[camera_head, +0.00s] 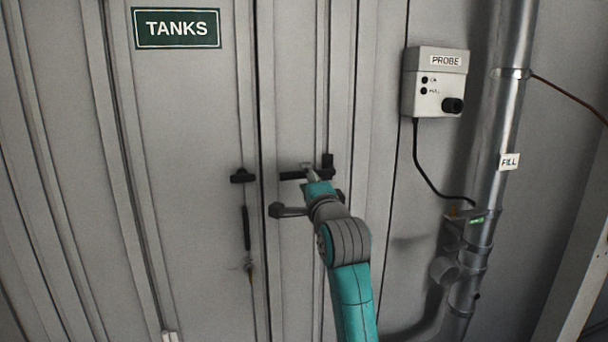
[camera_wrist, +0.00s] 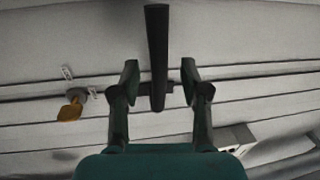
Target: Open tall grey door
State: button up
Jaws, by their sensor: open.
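The tall grey door (camera_head: 195,110) has ribbed panels and a green TANKS sign (camera_head: 176,28); it looks shut, with a dark vertical seam right of the sign. A black bar handle (camera_head: 290,175) lies level just right of that seam. My gripper (camera_head: 311,176) is at this handle, its fingers partly hidden by my wrist. In the wrist view the handle (camera_wrist: 157,45) runs between the two open fingers of my gripper (camera_wrist: 160,80), with a gap on each side. No contact shows.
Another black handle (camera_head: 243,176) sits left of the seam, with a dark vertical rod (camera_head: 246,228) below it. A white PROBE box (camera_head: 435,82) with a hanging cable and a metal FILL pipe (camera_head: 505,120) stand at the right. An orange piece (camera_wrist: 70,110) shows at left in the wrist view.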

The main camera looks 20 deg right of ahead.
jog(key=shift+w+r, duration=0.2)
jog(key=shift+w, duration=1.25)
grip_shut()
